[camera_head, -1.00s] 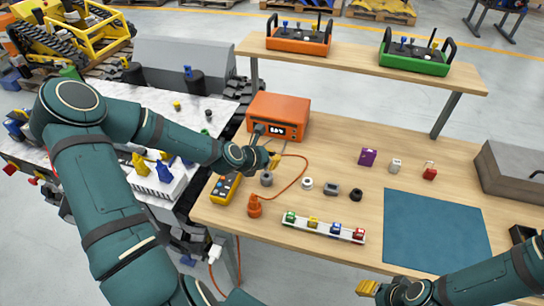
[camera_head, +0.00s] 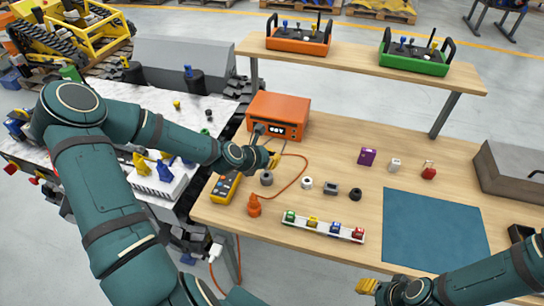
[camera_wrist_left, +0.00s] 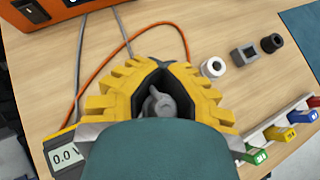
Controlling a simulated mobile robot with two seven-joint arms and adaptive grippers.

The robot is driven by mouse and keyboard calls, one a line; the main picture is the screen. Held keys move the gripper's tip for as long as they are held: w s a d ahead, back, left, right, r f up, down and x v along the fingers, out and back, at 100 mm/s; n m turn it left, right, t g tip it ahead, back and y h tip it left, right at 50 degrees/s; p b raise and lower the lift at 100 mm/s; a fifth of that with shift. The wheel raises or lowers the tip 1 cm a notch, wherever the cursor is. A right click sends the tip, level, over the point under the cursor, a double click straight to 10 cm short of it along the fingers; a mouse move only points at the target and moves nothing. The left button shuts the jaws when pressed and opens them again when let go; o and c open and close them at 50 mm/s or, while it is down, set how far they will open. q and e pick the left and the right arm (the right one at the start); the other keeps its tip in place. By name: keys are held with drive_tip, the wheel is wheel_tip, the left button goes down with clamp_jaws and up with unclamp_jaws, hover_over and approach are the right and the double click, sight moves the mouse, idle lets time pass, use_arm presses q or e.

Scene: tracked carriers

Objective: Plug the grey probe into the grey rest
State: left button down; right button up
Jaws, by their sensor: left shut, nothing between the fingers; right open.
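A short grey piece (camera_head: 267,179), which looks like the grey probe, stands on the bench below my left gripper. In the left wrist view it shows as a grey knob (camera_wrist_left: 160,106) framed by the fingers; whether it sits in anything is hidden. A grey square block with a dark opening, likely the grey rest (camera_head: 330,188), stands to its right and shows in the left wrist view (camera_wrist_left: 244,54). My left gripper (camera_head: 274,160) is shut and empty, close to the grey piece. My right gripper (camera_head: 368,287) is open and empty over the bench's front edge.
A white ring (camera_head: 306,183) and black ring (camera_head: 355,194) flank the grey block. An orange piece (camera_head: 254,206), a yellow meter (camera_head: 225,188), an orange cable (camera_head: 302,170) and a carrier strip (camera_head: 300,226) lie around. An orange box (camera_head: 279,111) stands behind. The blue mat (camera_head: 435,230) is clear.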

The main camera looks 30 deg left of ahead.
use_arm(q)
drive_tip(key=shift+p, duration=0.5)
idle(0.7)
drive_tip(key=shift+f+b, duration=1.4)
drive_tip(key=shift+f, duration=0.95)
drive_tip(key=c, duration=1.1)
unclamp_jaws()
drive_tip(key=shift+o, duration=0.2)
drive_tip(key=shift+s+r, duration=0.1)
drive_tip(key=v, duration=1.1)
drive_tip(key=shift+s+a+r, duration=0.15)
drive_tip(key=shift+s+r, duration=0.1)
drive_tip(key=shift+s, duration=0.05)
